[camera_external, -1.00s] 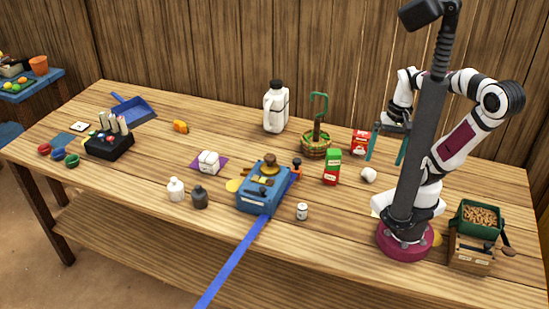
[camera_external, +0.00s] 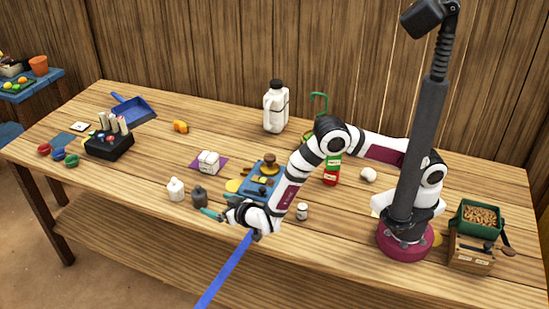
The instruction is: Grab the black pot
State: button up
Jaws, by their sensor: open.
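The black pot (camera_external: 199,195) is a small dark jar with a narrower neck. It stands upright near the table's front edge, beside a similar white pot (camera_external: 175,189). My gripper (camera_external: 208,213) is low, just in front and to the right of the black pot, with a teal finger pointing toward it. The jaws are open and hold nothing that I can see. The second finger is mostly hidden, and I cannot tell whether a finger touches the pot.
A blue device (camera_external: 262,179) stands right of the pot, partly hidden behind my arm. A small white jar (camera_external: 302,211) stands right of my wrist. White items lie on a purple mat (camera_external: 194,164) behind the pots.

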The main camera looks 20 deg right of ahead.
aim_at(203, 197)
jog(key=x, duration=1)
jog(key=shift+w+d+f, duration=0.2)
jog(key=shift+d, duration=0.1)
grip_shut()
